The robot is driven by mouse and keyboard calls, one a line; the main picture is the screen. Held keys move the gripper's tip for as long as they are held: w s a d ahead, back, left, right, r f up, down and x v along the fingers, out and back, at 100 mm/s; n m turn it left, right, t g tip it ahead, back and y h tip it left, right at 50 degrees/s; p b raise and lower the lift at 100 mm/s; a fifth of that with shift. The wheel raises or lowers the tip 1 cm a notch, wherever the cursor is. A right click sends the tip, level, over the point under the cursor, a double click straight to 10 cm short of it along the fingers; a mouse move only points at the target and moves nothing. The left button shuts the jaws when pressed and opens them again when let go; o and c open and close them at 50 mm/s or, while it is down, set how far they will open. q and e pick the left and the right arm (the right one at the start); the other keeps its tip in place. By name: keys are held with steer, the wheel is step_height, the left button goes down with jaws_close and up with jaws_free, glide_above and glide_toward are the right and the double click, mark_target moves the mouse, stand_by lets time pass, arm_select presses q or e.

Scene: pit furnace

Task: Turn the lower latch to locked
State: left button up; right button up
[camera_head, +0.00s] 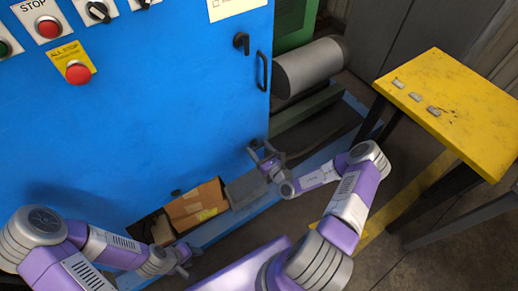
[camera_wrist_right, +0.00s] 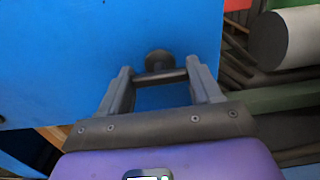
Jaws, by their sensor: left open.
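The lower latch (camera_wrist_right: 158,60) is a dark round knob with a dark bar (camera_wrist_right: 160,76) lying about level, low on the blue cabinet door near its right edge. In the head view it is mostly hidden by my right gripper (camera_head: 262,150). In the right wrist view, the right gripper (camera_wrist_right: 160,82) has its fingers wide apart, one at each end of the bar. I cannot tell whether they touch it. The upper latch (camera_head: 241,42) is a black lever higher on the same door. My left gripper (camera_head: 184,262) is open and empty at the lower left, away from the latches.
A black door handle (camera_head: 263,71) is right of the upper latch. A cardboard box (camera_head: 195,205) lies at the cabinet's foot. A grey cylinder (camera_head: 310,67) is right of the cabinet. A yellow table (camera_head: 455,95) with small metal pieces stands at right.

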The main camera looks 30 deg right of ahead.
steer(key=c, duration=0.4)
steer(key=shift+r+n+p, duration=0.15)
steer(key=shift+n+p, duration=0.55)
steer(key=shift+p, duration=0.35)
steer(key=n+p, duration=0.4)
steer(key=shift+p, duration=0.4)
steer(key=shift+n+p, duration=0.75)
steer(key=shift+n, duration=0.25)
steer(key=n+p, duration=0.3)
steer(key=n, duration=0.2)
steer(key=shift+p, duration=0.35)
steer(key=n+p, duration=0.2)
steer(key=n, duration=0.3)
steer(key=shift+d+n+p, duration=0.1)
steer(key=shift+n+p, duration=0.2)
steer(key=shift+p, duration=0.05)
steer(key=o, duration=1.1)
